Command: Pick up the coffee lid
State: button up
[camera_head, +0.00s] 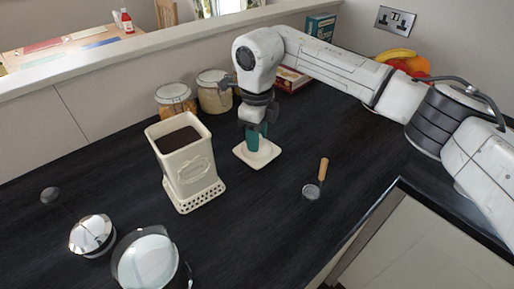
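The coffee lid (265,156) is a flat, square, cream plate on the dark counter, right of the open coffee canister (187,172). The canister is cream, with dark coffee visible inside and a pierced base. My gripper (254,141) points down right over the lid, and its teal lower end reaches the lid's middle. The fingers cover the lid's centre, so I cannot tell whether they are shut on a knob or only around it. The lid appears to lie flat on the counter.
Two glass jars (214,92) stand behind the canister by the low wall. A small wood-handled tool (322,170) lies to the right. A glass-topped pot (147,262) and a shiny round item (92,234) are front left. Fruit (407,62) and boxes are at the back.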

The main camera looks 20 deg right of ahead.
jog(key=shift+f, duration=0.2)
grip_shut()
jog(key=shift+s, duration=0.1)
